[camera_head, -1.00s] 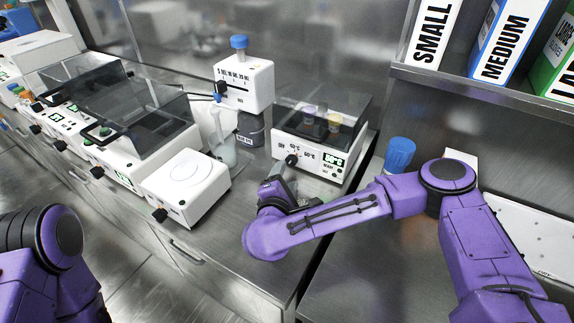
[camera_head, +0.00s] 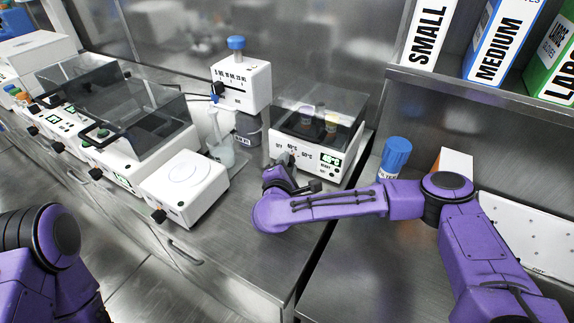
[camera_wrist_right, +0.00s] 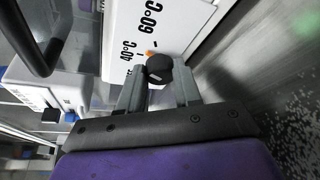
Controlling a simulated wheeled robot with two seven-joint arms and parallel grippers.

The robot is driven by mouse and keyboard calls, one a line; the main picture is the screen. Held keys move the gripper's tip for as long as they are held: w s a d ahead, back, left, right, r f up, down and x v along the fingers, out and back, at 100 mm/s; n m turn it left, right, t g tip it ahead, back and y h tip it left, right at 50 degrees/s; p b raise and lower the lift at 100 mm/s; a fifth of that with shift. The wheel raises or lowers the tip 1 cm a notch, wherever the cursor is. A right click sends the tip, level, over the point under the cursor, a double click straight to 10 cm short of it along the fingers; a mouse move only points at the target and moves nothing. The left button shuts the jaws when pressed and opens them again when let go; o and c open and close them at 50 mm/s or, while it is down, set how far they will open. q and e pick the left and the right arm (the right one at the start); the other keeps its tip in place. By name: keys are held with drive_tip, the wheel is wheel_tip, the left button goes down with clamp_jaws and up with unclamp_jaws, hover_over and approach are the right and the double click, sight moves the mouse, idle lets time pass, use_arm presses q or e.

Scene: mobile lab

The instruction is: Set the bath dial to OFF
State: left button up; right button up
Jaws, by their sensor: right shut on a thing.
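The bath (camera_head: 312,150) is a white box with a dark see-through lid, standing on the bench at the middle of the head view. Its front has OFF, 40°C and 60°C marks and a small green display (camera_head: 330,160). My right gripper (camera_head: 284,163) is at the front of the bath and hides most of the dial. In the right wrist view, its two grey fingers (camera_wrist_right: 159,84) are shut on the sides of the black dial (camera_wrist_right: 158,68). An orange mark at the dial's edge lies between the 40°C and 60°C labels. My left gripper is out of view.
A white box with a round plate (camera_head: 185,190) stands left of the bath. A white dispenser unit (camera_head: 240,85) stands behind it, beside a grey container (camera_head: 248,130). A blue-capped bottle (camera_head: 394,160) is to the right. The bench front is clear.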

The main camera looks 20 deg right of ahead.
drive_tip(key=n, duration=0.1)
drive_tip(key=n+g, duration=0.1)
drive_tip(key=n, duration=0.1)
drive_tip(key=shift+a+r+h, duration=0.1)
drive_tip(key=shift+r+h, duration=0.1)
drive_tip(key=shift+h, duration=0.2)
drive_tip(key=n+g+h, duration=0.1)
drive_tip(key=n+g, duration=0.1)
drive_tip(key=n, duration=0.1)
drive_tip(key=shift+w+a+p, duration=0.1)
drive_tip(key=shift+w+p, duration=0.05)
drive_tip(key=shift+p, duration=0.2)
drive_tip(key=n+g, duration=0.1)
drive_tip(key=n+h, duration=0.1)
drive_tip(key=n, duration=0.1)
drive_tip(key=shift+w+a+g+h, duration=0.1)
drive_tip(key=shift+a+g+h, duration=0.05)
drive_tip(key=shift+g+h, duration=0.2)
drive_tip(key=shift+w+n+g+h, duration=0.1)
drive_tip(key=shift+n+g+h, duration=0.5)
drive_tip(key=shift+n, duration=0.7)
drive_tip(key=shift+f, duration=0.1)
drive_tip(key=o, duration=1)
drive_tip(key=shift+o, duration=0.2)
